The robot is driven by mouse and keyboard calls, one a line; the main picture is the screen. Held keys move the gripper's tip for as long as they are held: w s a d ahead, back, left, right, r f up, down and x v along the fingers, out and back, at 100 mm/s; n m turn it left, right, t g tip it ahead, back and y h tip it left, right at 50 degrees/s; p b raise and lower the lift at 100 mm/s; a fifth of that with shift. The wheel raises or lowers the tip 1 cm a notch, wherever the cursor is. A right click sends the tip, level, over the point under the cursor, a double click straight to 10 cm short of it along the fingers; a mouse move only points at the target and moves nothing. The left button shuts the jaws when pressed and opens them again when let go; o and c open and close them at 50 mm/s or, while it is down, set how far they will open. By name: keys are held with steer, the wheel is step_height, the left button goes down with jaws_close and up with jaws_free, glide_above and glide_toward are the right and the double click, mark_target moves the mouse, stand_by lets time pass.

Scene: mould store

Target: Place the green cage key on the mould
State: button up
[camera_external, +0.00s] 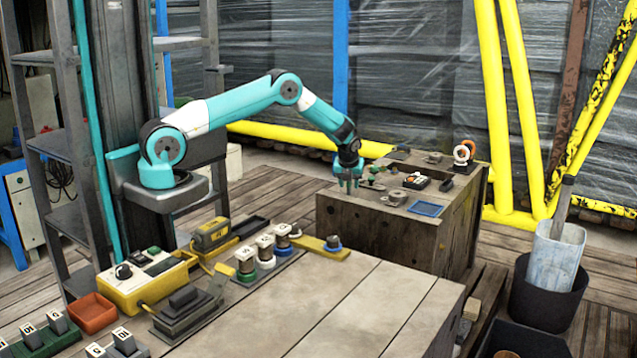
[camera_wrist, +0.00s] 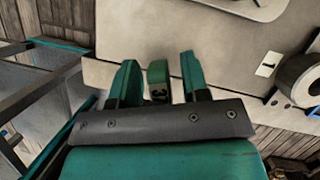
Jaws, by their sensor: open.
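My gripper (camera_external: 348,187) points down over the near left part of the wooden crate top. In the wrist view my gripper (camera_wrist: 160,68) has its two teal fingers apart. A green piece (camera_wrist: 158,73) with a dark numbered face stands between them, with a gap on each side; it looks like the green cage key. In the external view the fingers hide that spot. I cannot tell for sure which thing is the mould; a round grey metal piece (camera_external: 393,197) on the crate top may be it. A grey cylinder (camera_wrist: 304,75) shows at the right of the wrist view, beside a label "1".
A workbench (camera_external: 340,310) with a yellow control box (camera_external: 145,283) stands in front.

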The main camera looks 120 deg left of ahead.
steer(key=v, duration=1.1)
steer(key=shift+d+r+p, duration=0.2)
steer(key=shift+r+p, duration=0.05)
steer(key=shift+p, duration=0.15)
steer(key=w+d+r+n+t, duration=0.1)
steer(key=w+d+r+n, duration=0.3)
steer(key=d+r, duration=0.6)
steer(key=w+d+r+n, duration=0.2)
steer(key=d+r+n, duration=0.35)
steer(key=d, duration=0.85)
steer(key=s+d+r+n, duration=0.1)
steer(key=s+d+n, duration=0.4)
steer(key=d, duration=0.3)
steer(key=s+d+r+n, duration=0.1)
steer(key=s+d+n, duration=0.5)
steer(key=d, duration=0.2)
steer(key=shift+t, duration=0.4)
steer(key=shift+d+r, duration=0.15)
steer(key=shift+r, duration=0.05)
step_height(320, 180, up, 12)
steer(key=p, duration=1.2)
